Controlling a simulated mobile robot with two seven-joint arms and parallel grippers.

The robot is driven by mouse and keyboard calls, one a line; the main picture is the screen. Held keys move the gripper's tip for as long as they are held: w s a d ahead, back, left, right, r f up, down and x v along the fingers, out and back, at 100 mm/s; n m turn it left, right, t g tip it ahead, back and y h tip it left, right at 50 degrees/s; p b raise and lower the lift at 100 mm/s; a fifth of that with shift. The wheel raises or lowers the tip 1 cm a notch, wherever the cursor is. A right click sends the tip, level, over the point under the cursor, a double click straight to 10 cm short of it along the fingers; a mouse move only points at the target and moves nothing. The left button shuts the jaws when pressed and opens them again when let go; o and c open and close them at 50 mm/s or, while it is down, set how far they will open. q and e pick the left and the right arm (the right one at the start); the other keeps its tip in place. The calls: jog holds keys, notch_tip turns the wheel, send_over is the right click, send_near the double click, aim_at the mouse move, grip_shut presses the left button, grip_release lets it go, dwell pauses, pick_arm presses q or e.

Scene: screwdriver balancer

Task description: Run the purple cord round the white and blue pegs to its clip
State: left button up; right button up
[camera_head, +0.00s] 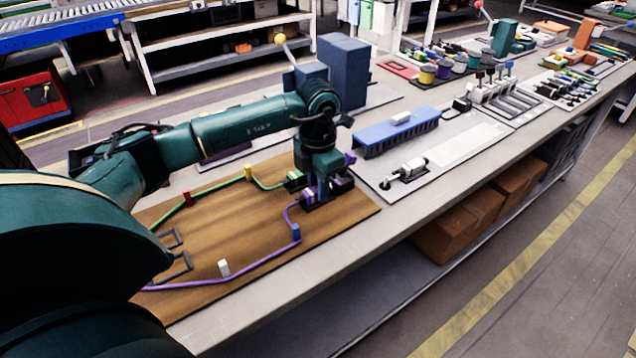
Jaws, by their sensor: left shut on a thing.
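The purple cord (255,268) lies on the brown wooden board (190,245). It runs from the near left past the near side of the white peg (224,268). It then bends at the blue peg (296,232) and curves up to my left gripper (322,192). That gripper points down at the board's far right corner and is shut on the purple cord's end. Purple parts show beside the fingers, but the gripper hides much of the clip area, and I cannot tell whether the end sits in its clip. My right gripper is out of view.
A green cord (220,185) runs past a red peg (187,198) and a yellow peg (248,172) to a green connector (295,180) close left of my gripper. Dark wire brackets (178,265) stand at the board's left. A blue brush-like block (395,138) lies to the right.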

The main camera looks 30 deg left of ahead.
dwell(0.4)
pick_arm(q)
jog(key=o, duration=1)
jog(key=shift+r, duration=0.2)
notch_tip(320, 180, up, 13)
jog(key=shift+f, duration=0.1)
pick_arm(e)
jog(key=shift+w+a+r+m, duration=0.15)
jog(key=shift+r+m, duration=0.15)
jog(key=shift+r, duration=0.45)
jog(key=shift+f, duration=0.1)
